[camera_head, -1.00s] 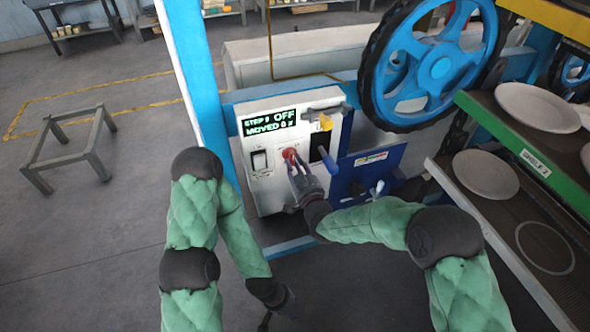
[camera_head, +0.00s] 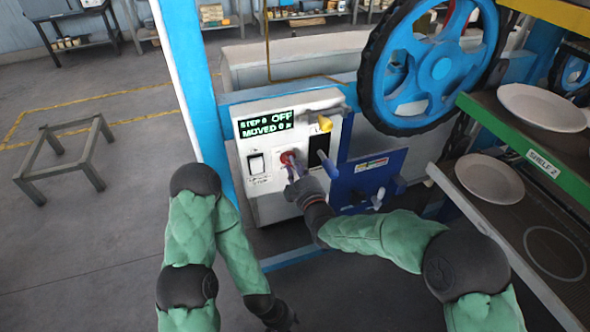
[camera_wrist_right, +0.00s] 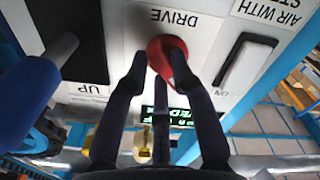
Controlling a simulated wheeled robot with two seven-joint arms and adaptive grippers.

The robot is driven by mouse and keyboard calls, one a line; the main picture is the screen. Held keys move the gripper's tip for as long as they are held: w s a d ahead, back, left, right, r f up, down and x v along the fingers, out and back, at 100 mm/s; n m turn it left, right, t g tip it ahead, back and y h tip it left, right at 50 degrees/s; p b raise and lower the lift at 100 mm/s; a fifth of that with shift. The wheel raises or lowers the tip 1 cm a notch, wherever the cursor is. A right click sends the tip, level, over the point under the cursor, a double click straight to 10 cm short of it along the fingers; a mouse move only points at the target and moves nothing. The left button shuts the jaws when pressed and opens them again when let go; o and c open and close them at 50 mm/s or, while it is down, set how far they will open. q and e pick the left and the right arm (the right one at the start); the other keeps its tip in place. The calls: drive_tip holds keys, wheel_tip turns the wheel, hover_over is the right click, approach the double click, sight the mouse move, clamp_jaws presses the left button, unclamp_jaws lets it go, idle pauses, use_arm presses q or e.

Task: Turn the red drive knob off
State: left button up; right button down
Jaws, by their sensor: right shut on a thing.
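The red drive knob (camera_head: 287,157) is on the front of the white control panel (camera_head: 258,188). In the right wrist view the knob (camera_wrist_right: 167,50) sits below the word DRIVE, which appears upside down. My right gripper (camera_head: 293,174) is at the panel, shut on the knob, with its fingertips (camera_wrist_right: 158,66) on either side of it.
A white rocker switch (camera_head: 256,162) is left of the knob, and a blue-handled lever (camera_head: 327,163) is right of it. A large blue wheel (camera_head: 433,68) stands above right. Shelves with plates (camera_head: 489,178) are at the right. Open floor lies left, around a low metal frame (camera_head: 66,160).

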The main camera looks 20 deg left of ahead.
drive_tip(key=shift+n, duration=0.5)
drive_tip(key=c, duration=1)
unclamp_jaws()
drive_tip(key=shift+c, duration=0.2)
drive_tip(key=v, duration=1.2)
